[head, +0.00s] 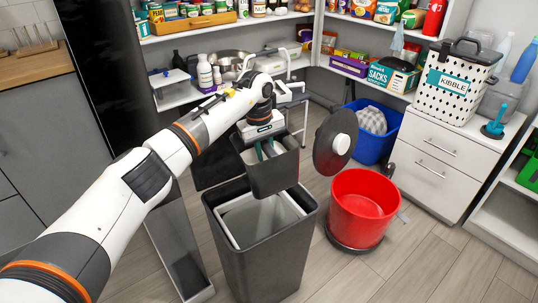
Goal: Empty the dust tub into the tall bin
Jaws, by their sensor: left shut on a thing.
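The dust tub (275,178) looks like a dark grey, open-topped tub. My left gripper (268,150) is shut on it from above, its fingers reaching down inside the tub's rim. The tub hangs over the open mouth of a tall dark grey bin (262,262) and looks close to upright. The bin has a pale inner rim or liner, and the tub hides part of its mouth. I cannot make out what is inside the tub. My right gripper is not in view.
A red pedal bin (362,212) with its dark lid (334,143) raised stands right of the tall bin. A blue crate (373,130) sits behind it. A white drawer unit (440,160) bears the kibble box (460,83). Wooden floor is clear at front right.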

